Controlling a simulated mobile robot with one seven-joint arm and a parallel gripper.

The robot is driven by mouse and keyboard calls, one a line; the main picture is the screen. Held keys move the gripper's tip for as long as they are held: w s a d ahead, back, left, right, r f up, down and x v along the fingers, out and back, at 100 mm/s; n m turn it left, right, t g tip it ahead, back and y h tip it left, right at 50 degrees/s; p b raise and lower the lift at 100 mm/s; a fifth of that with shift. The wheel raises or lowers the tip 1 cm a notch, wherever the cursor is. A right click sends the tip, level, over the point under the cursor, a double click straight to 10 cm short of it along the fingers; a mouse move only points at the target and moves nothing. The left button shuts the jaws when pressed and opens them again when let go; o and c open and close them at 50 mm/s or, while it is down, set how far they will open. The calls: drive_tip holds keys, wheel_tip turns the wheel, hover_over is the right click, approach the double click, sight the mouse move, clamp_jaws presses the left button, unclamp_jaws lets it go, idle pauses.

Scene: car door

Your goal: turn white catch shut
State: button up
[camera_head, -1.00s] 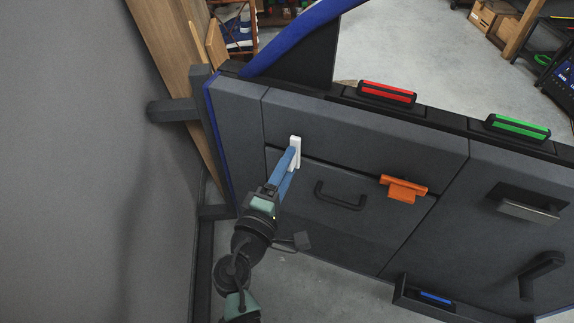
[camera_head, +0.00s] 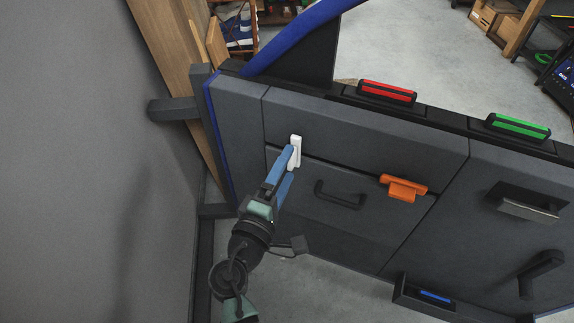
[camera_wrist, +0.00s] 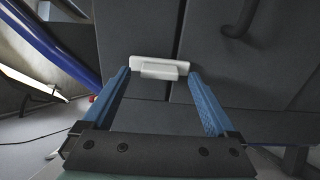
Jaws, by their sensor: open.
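The white catch (camera_head: 296,151) stands upright across the seam between the upper door panel and the hatch (camera_head: 325,220) below it. In the wrist view the catch (camera_wrist: 160,68) has a wide base plate and a raised bar, and lies just beyond and between my fingertips. My gripper (camera_head: 289,163) has two blue fingers and is open in front of the catch. It also shows in the wrist view (camera_wrist: 158,78), with a gap between each finger and the raised bar. In the head view a finger partly covers the catch. The orange catch (camera_head: 404,188) sits right of it on the same seam.
A black handle (camera_head: 340,197) is on the hatch. Red (camera_head: 387,93) and green (camera_head: 518,127) blocks sit on the door's top edge. A tray (camera_head: 420,299) with a blue block is low down. The grey wall (camera_head: 80,150) is at left.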

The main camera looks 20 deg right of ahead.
drive_tip(key=p+v, duration=0.1)
drive_tip(key=v, duration=1.1)
drive_tip(key=shift+d, duration=0.1)
